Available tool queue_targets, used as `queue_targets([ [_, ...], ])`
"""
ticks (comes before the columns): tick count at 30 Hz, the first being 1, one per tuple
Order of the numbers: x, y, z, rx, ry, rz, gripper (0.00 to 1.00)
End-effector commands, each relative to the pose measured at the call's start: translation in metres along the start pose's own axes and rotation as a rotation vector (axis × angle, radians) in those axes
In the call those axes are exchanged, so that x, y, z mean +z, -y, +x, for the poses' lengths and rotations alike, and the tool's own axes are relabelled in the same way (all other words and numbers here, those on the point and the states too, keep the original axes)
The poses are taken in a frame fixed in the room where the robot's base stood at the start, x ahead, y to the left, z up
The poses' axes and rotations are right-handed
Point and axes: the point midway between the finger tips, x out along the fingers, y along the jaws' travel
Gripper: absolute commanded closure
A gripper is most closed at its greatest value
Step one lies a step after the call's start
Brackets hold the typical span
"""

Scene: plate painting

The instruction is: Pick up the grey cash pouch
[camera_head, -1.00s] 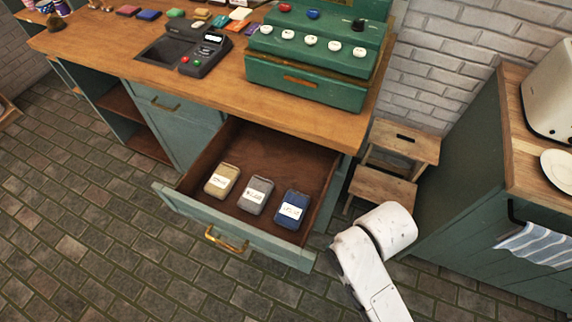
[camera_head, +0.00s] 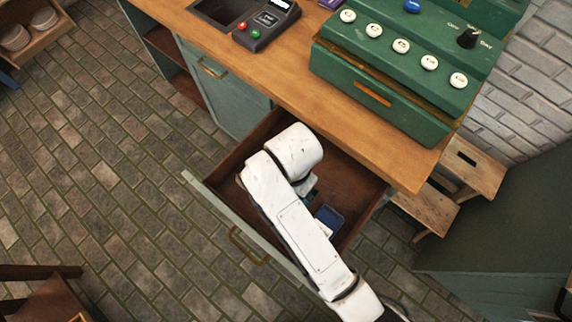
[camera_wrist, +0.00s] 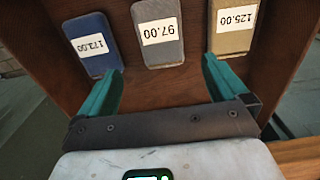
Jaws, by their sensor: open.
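The grey cash pouch (camera_wrist: 161,52) lies in the open drawer, with a white label reading 97.00. In the wrist view it is between the blue pouch (camera_wrist: 93,58) on the left and the tan pouch (camera_wrist: 233,46) on the right. My gripper (camera_wrist: 160,75) is open and empty, its two teal fingers spread on either side of the grey pouch's near end, apparently above the drawer floor. In the head view my arm hides the grey and tan pouches; part of the blue pouch (camera_head: 328,216) shows to the right of the arm.
The wooden drawer's front panel (camera_head: 215,205) faces the brick floor. The counter edge (camera_head: 300,100) overhangs the drawer's back, carrying a green cash register (camera_head: 385,95) and a card terminal (camera_head: 268,25). A wooden step stool (camera_head: 430,208) stands at the right.

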Motion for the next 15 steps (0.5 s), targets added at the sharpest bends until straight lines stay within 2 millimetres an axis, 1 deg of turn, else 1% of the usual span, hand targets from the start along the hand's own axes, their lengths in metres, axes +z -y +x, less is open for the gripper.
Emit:
queue_targets([
  [2,0.002,0.001,0.006,0.008,0.002,0.006,0.00],
  [9,0.003,0.000,0.042,0.008,0.002,0.008,0.00],
  [12,0.003,0.000,0.052,0.007,0.001,0.008,0.00],
  [15,0.003,0.000,0.057,0.006,0.001,0.007,0.00],
])
